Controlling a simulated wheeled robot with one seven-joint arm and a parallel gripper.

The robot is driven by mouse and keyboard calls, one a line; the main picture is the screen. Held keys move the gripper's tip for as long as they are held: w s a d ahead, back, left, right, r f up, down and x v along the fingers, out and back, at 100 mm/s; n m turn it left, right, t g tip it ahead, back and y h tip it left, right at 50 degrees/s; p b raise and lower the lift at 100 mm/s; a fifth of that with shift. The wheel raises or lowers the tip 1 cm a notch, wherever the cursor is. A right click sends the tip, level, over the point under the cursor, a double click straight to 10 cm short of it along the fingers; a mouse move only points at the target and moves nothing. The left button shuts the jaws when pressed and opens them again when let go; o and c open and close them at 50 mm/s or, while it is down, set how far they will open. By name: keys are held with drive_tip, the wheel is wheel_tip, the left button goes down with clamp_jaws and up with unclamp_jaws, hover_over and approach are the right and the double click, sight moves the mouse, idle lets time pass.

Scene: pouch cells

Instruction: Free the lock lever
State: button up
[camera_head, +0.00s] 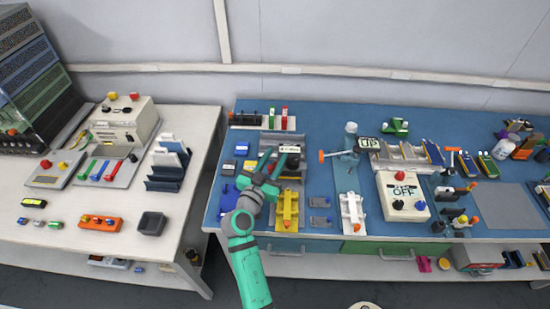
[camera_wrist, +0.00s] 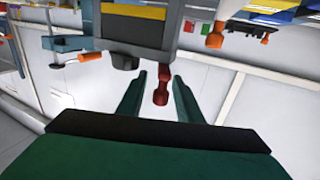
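My gripper (camera_wrist: 158,98) is open in the wrist view, its two dark green fingers apart. A red lever (camera_wrist: 162,84) with a rounded end shows between the fingers. I cannot tell whether either finger touches it. In the head view my gripper (camera_head: 265,170) is over the left part of the blue bench, close to a device with a black-and-white top (camera_head: 289,149). The red lever cannot be made out there; my gripper hides part of that area.
Yellow fixtures (camera_head: 287,210) and a white fixture (camera_head: 352,213) stand near the front edge of the blue bench (camera_head: 330,100). A white table (camera_head: 120,250) stands left, across a gap.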

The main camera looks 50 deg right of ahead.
clamp_jaws()
drive_tip(key=shift+m+g, duration=0.3)
drive_tip(key=shift+g, duration=0.1)
drive_tip(key=m+g, duration=0.1)
drive_tip(key=g, duration=0.1)
drive_tip(key=shift+w+a+m+g+h, duration=0.1)
drive_tip(key=shift+w+m+g+h, duration=0.05)
drive_tip(key=shift+m+g+h, duration=0.25)
drive_tip(key=m+g, duration=0.2)
drive_tip(key=g, duration=0.1)
drive_tip(key=m+g, duration=0.2)
drive_tip(key=g, duration=0.1)
drive_tip(key=shift+w+r+g, duration=0.1)
drive_tip(key=shift+g, duration=0.3)
drive_tip(key=m+g+y, duration=0.1)
drive_tip(key=m+g, duration=0.1)
drive_tip(key=m+g+y, duration=0.1)
drive_tip(key=m+g, duration=0.1)
drive_tip(key=g, duration=0.1)
drive_tip(key=shift+y, duration=0.4)
drive_tip(key=shift+d+m+g+y, duration=0.2)
drive_tip(key=shift+m+g+y, duration=1.5)
drive_tip(key=shift+g, duration=0.4)
drive_tip(key=shift+y, duration=0.3)
